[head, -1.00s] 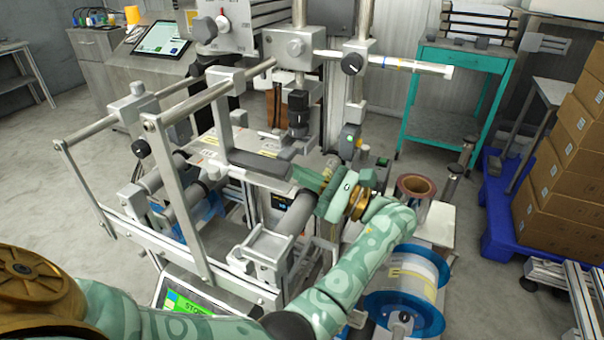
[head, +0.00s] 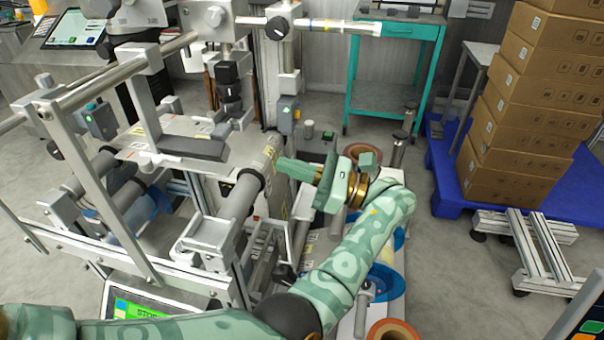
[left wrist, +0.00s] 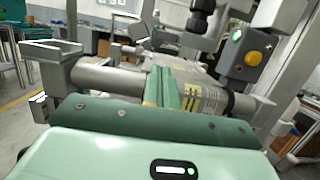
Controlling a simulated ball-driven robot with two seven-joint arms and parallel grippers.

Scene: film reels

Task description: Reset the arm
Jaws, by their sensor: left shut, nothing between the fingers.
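My left gripper (head: 284,168) is in the middle of the head view, its fingers pointing left at the end of the pale green patterned arm. The fingers are closed together and empty. They are close to a grey roller (head: 243,190) with a yellow-marked label on the machine; I cannot tell whether they touch it. In the left wrist view the closed green fingers (left wrist: 165,88) stand in front of the same roller (left wrist: 112,80). My right gripper is not in view.
The metal machine frame (head: 100,75) fills the left side. Film reels (head: 392,332) lie below my arm. A blue pallet (head: 440,190) with stacked cardboard boxes (head: 535,95) and a teal cart (head: 388,28) stand behind right. Open floor (head: 460,290) lies at the right.

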